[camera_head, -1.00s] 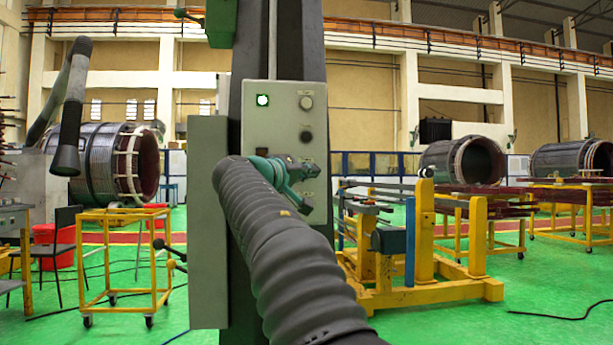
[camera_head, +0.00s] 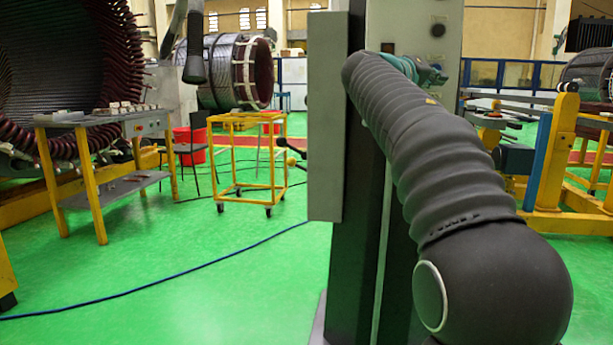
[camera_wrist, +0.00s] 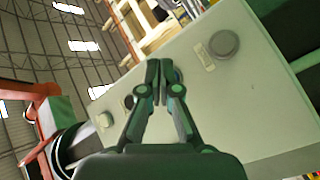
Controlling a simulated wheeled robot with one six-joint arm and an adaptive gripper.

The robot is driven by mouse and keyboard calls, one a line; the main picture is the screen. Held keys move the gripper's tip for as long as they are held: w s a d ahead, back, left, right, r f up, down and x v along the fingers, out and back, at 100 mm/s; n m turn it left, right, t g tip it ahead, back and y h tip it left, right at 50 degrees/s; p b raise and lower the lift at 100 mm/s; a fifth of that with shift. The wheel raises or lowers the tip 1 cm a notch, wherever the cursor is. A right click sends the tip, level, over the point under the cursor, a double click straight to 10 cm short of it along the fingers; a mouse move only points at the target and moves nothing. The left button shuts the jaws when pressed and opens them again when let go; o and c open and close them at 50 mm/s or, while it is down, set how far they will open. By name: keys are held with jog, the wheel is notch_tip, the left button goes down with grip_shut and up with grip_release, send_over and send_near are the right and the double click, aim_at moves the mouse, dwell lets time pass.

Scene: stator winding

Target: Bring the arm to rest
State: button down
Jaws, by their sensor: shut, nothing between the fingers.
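My arm, in a ribbed dark sleeve, reaches from the lower right toward the grey control panel (camera_head: 415,22) on a dark column in the head view. My green gripper (camera_head: 428,74) is at its far end, in front of the panel's lower part, partly hidden by the sleeve. In the wrist view my gripper (camera_wrist: 158,82) has its fingertips together with nothing between them. The panel (camera_wrist: 245,95) fills the background there, with a round grey knob (camera_wrist: 224,43) right of the fingertips. I cannot tell whether the fingers touch the panel.
A grey side plate (camera_head: 325,120) stands left of the column. A yellow wheeled frame (camera_head: 240,195) and a workbench (camera_head: 75,118) stand farther left, before a large stator (camera_head: 35,65). A blue cable (camera_head: 170,283) crosses the open green floor. Yellow stands (camera_head: 557,140) are at the right.

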notch_tip(320, 180, down, 10)
jog(key=w+a+f+n+y, duration=0.1)
jog(key=w+a+n+y, duration=0.1)
jog(key=w+y, duration=0.1)
jog(key=s+a+f+n+g+y, duration=0.1)
jog(key=s+a+f+y, duration=0.15)
jog(key=f, duration=0.35)
jog(key=s+a+f+g+y, duration=0.1)
jog(key=s+f+y, duration=0.1)
jog(key=s+f, duration=0.35)
jog(key=s+a+f+y+p, duration=0.1)
jog(key=s+a+f, duration=0.3)
jog(key=s, duration=0.6)
jog(key=s+a+f+m+g+y+p, duration=0.1)
jog(key=s+a+f+y, duration=0.3)
jog(key=s+f, duration=0.4)
jog(key=s+a+f+y+p, duration=0.1)
jog(key=s+a+f+y, duration=0.2)
jog(key=s+f, duration=0.4)
jog(key=s+a, duration=0.1)
jog(key=s, duration=0.6)
jog(key=shift+m+g, duration=0.3)
